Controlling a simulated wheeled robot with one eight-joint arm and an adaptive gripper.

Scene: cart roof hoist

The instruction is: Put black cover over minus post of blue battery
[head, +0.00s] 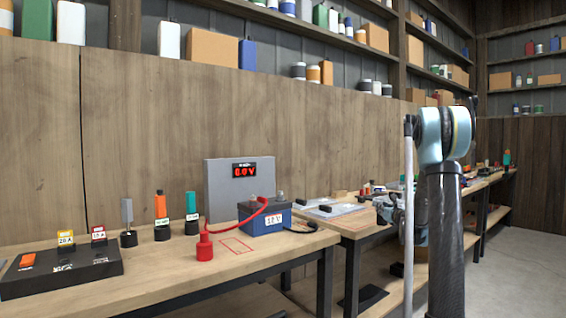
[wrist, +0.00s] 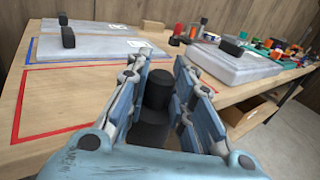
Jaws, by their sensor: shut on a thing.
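The blue battery (head: 265,219) stands on the near bench in the head view, with grey posts on top. My gripper (wrist: 160,72) is shut on the black cover (wrist: 154,124), a stepped black cylinder, over the second bench in the wrist view. I cannot tell whether the cover touches the bench. In the head view my gripper is small and partly hidden by my arm, to the right of the battery. The battery is outside the wrist view.
A red cover (head: 204,246) stands in front of the battery, left of a red outline. A grey box with a 0.0 V display (head: 217,183) stands behind. The second bench holds trays with black knobs (wrist: 229,48) and an empty red-outlined area (wrist: 60,92).

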